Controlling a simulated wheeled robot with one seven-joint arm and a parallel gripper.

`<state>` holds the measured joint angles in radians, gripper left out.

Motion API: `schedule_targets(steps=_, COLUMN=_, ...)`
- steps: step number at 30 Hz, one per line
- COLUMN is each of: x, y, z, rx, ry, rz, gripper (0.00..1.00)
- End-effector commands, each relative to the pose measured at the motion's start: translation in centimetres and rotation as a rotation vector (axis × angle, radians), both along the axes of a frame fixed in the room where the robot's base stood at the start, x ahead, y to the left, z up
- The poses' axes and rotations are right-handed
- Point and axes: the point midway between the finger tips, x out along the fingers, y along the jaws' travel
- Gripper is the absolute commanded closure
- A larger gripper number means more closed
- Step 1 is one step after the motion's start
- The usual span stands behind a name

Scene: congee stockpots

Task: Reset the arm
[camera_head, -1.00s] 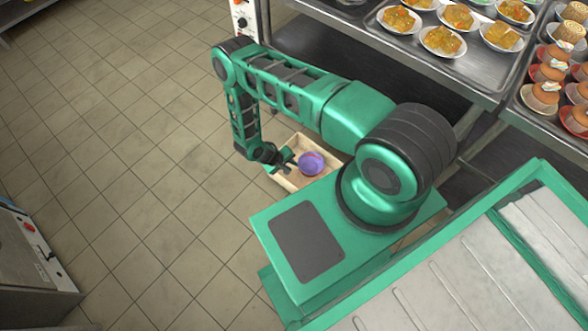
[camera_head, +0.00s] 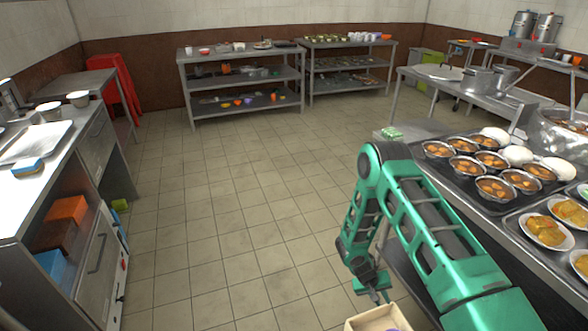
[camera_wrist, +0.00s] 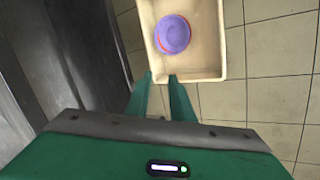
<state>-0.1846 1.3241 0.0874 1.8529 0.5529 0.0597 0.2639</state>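My green arm is folded at the lower right of the head view, bent down at the elbow. My gripper (camera_head: 377,293) hangs low over the floor there, just above a pale wooden box (camera_head: 365,324) cut off by the bottom edge. In the wrist view my gripper's two green fingers (camera_wrist: 161,76) stand apart with nothing between them. Their tips are at the near edge of the box (camera_wrist: 209,72) in the picture. A purple bowl-like thing with a reddish rim (camera_wrist: 173,34) sits inside the box, apart from the fingers.
A steel counter with trays of filled bowls (camera_head: 464,167) runs along the right, close to my arm. A counter with cabinets (camera_head: 95,130) stands left. Steel shelves (camera_head: 245,74) stand at the back. The tiled floor (camera_head: 230,200) between is clear.

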Motion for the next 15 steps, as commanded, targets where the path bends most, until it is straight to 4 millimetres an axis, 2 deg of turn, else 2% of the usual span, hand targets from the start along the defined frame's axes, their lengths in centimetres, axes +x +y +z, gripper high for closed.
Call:
schedule_targets(steps=1, x=1.0, y=-0.6, z=2.4, rx=0.002, ry=-0.009, rz=-0.018, gripper=0.79)
schedule_targets(steps=6, x=2.6, y=-2.6, z=9.3, rx=0.011, ry=-0.016, rz=-0.069, gripper=0.79)
schedule_targets(steps=11, x=3.0, y=-4.6, z=15.8, rx=0.024, ry=-0.021, rz=-0.12, gripper=0.79)
schedule_targets(steps=15, x=2.6, y=-6.3, z=21.3, rx=0.04, ry=-0.025, rz=-0.166, gripper=0.79)
